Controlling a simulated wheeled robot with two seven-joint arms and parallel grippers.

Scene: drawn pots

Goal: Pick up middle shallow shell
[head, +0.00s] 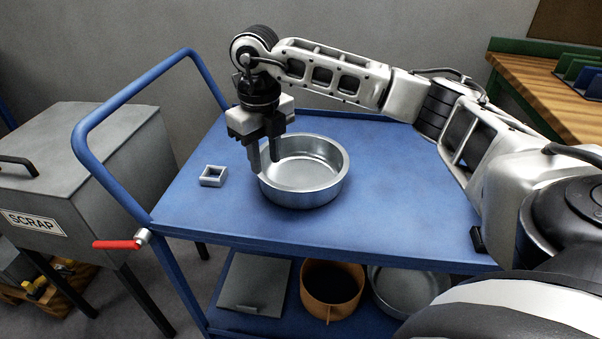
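A shallow round metal shell (318,190) stands upright on the blue cart top (400,200). My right gripper (264,168) points down at the shell's left rim. One finger appears outside the wall and the other inside it, with a gap between them, so the gripper looks open around the rim. Whether either finger touches the wall I cannot tell. The fingers hide a small part of the rim. My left gripper is not in view.
A small square grey frame (213,176) lies left of the shell. The lower shelf holds a grey flat box (254,283), an orange pot (331,308) and another metal pan (405,301). A scrap bin (75,165) stands left, a wooden bench (545,85) right.

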